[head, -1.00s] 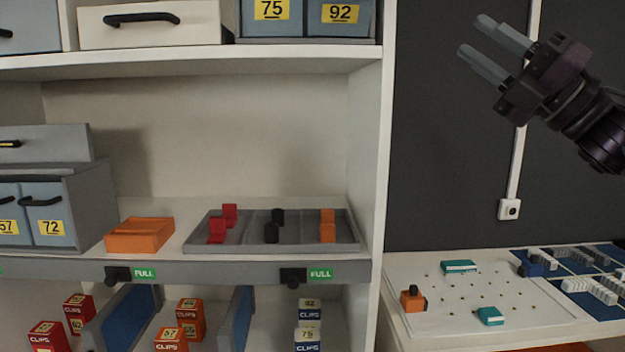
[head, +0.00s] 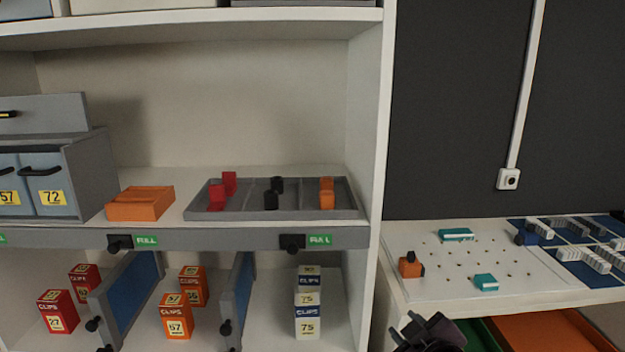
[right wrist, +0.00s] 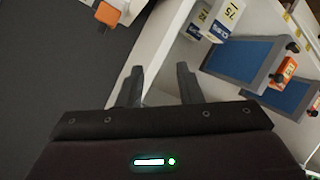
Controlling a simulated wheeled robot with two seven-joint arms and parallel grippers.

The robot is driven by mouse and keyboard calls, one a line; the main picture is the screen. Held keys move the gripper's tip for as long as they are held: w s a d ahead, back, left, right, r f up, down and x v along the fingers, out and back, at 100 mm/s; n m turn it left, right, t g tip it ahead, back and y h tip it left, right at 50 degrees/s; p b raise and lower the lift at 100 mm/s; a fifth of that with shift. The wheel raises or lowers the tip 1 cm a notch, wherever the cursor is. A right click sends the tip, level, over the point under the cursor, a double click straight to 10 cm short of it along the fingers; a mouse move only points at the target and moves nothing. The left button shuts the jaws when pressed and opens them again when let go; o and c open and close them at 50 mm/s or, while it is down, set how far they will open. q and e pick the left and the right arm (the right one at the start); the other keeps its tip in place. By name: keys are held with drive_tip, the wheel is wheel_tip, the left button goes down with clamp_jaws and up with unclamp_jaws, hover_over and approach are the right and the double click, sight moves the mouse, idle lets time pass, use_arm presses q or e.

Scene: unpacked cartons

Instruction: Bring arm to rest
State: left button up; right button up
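My right gripper (head: 430,332) shows at the bottom edge of the head view, in front of the white side table, mostly cut off by the frame. In the right wrist view, its two dark fingers (right wrist: 158,85) stand apart with nothing between them, so it is open and empty. It points toward the lower shelf side, and the shelf edge passes behind the fingers. My left gripper is not in view.
The shelf holds a grey tray (head: 300,213) with red, black and orange pieces, and an orange box (head: 140,203). Clip boxes (head: 307,318) stand below between blue dividers (head: 128,290). A white pegboard (head: 465,285) lies on the right table.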

drive_tip(key=s+d+f+m+g+h, duration=0.1)
drive_tip(key=s+f+m+g, duration=0.3)
drive_tip(key=s+f, duration=0.6)
drive_tip(key=s+d+f+m+g, duration=0.1)
drive_tip(key=s+f+m+g, duration=0.35)
drive_tip(key=s, duration=0.85)
wheel_tip(320, 180, down, 28)
drive_tip(key=n+g, duration=0.2)
drive_tip(key=g, duration=0.1)
drive_tip(key=s+d+f, duration=0.2)
drive_tip(key=s+f, duration=0.8)
drive_tip(key=s+d+f, duration=0.1)
drive_tip(key=s+f, duration=0.9)
drive_tip(key=s, duration=0.1)
drive_tip(key=shift+s+d+f+g+h+p, duration=0.2)
drive_tip(key=shift+d+f+g+h+p, duration=0.15)
drive_tip(key=shift+d+g+p, duration=0.1)
